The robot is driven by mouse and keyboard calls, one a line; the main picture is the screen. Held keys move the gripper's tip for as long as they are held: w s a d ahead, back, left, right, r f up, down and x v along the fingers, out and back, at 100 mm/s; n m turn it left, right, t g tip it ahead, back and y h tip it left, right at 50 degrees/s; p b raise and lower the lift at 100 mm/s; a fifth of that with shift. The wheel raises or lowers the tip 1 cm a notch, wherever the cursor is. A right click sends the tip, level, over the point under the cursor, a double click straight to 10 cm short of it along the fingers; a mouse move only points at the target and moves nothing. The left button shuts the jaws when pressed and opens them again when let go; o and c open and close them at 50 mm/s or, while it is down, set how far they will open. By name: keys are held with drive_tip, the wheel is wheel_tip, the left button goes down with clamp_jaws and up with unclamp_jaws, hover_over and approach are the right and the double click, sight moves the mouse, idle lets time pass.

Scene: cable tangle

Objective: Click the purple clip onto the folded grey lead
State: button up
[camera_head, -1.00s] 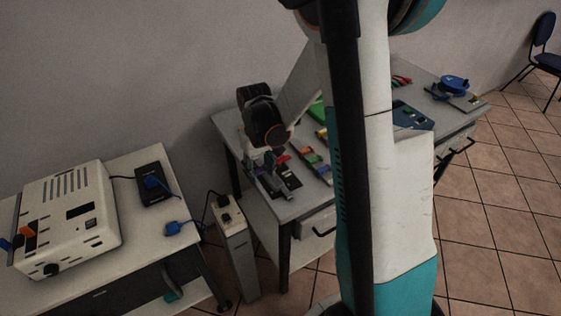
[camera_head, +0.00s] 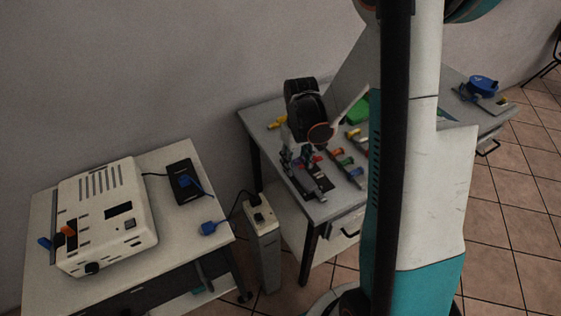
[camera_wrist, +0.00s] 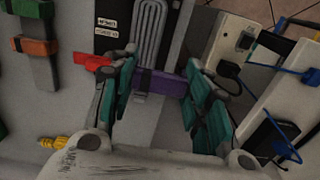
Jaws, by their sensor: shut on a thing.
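My gripper (camera_wrist: 164,80) has its two teal-padded fingers on either side of the purple clip (camera_wrist: 168,86) and is shut on it. The folded grey lead (camera_wrist: 150,32) lies in parallel loops on a black plate (camera_wrist: 112,14) with white labels, just beyond the fingertips. The clip lies across the lead's near end in the picture; whether it is around the lead or only over it, I cannot tell. In the head view my gripper (camera_head: 306,158) is low over the worktable's near-left part; the clip and lead are too small to make out there.
A red piece (camera_wrist: 92,62) sits close beside the left finger. Orange (camera_wrist: 38,47) and green clips lie on a grey strip at left, a yellow plug (camera_wrist: 52,142) below. A socket post (camera_head: 262,235) stands off the table's edge, near a side table with a cream device (camera_head: 105,215).

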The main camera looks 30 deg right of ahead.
sight(304, 176)
drive_tip(key=d, duration=0.1)
drive_tip(key=s+d+r, duration=0.1)
drive_tip(key=shift+d+r+p, duration=0.1)
drive_tip(key=shift+d+p, duration=0.2)
drive_tip(key=shift+p, duration=0.05)
drive_tip(key=shift+f+b, duration=1.5)
drive_tip(key=shift+f, duration=0.9)
drive_tip(key=shift+s+f+b, duration=0.1)
drive_tip(key=shift+f+b, duration=1.25)
drive_tip(key=shift+b, duration=0.25)
drive_tip(key=o, duration=1)
drive_tip(key=shift+c, duration=0.2)
drive_tip(key=shift+o, duration=0.6)
drive_tip(key=o, duration=0.7)
drive_tip(key=shift+r, duration=0.1)
drive_tip(key=shift+r+p, duration=2.35)
drive_tip(key=shift+r, duration=1.1)
